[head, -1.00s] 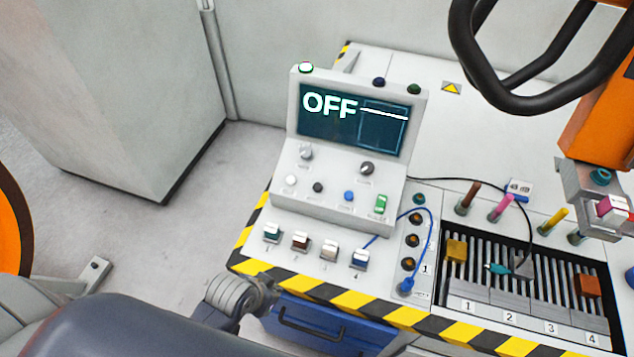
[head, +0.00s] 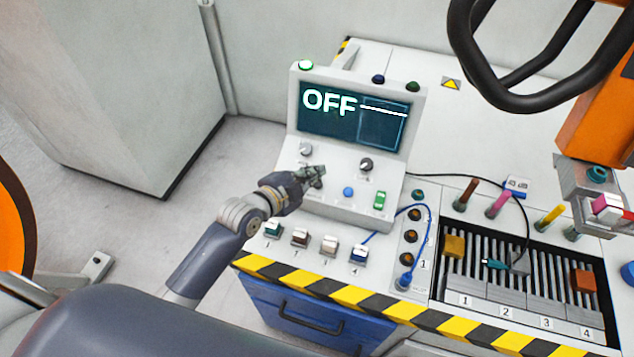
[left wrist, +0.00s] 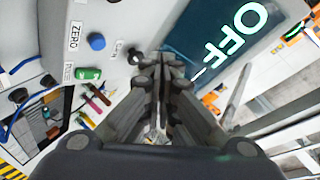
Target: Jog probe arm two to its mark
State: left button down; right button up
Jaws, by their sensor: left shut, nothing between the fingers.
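My left gripper (head: 316,174) is shut and empty, in front of the sloped face of the grey control console (head: 335,205). It covers the buttons at the left of that face. In the left wrist view its fingers (left wrist: 165,62) are closed together, near a small knob (left wrist: 134,55). The console screen (head: 354,118) reads OFF. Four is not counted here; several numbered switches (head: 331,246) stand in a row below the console. The slotted bed (head: 490,262) to the right carries a yellow block (head: 455,246) and an orange-brown block (head: 584,280). I cannot tell which part is probe arm two. My right gripper is not in view.
Coloured pegs (head: 500,203) stand behind the slotted bed. A blue cable (head: 428,235) runs beside the console.

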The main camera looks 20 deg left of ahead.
pick_arm(q)
jog(key=b, duration=0.7)
send_over(317, 184)
jog(key=s, duration=0.3)
notch_tip(317, 184, down, 6)
jog(key=shift+w+d+f+b, duration=0.2)
jog(key=shift+f+b, duration=0.15)
jog(key=shift+f, duration=0.15)
jog(key=shift+w+d+f+b, duration=0.15)
jog(key=shift+f+b, duration=0.15)
jog(key=shift+f, duration=0.25)
jog(key=shift+f, duration=0.1)
jog(key=shift+w+f+b, duration=0.2)
jog(key=shift+f+b, duration=0.05)
jog(key=shift+b, duration=0.05)
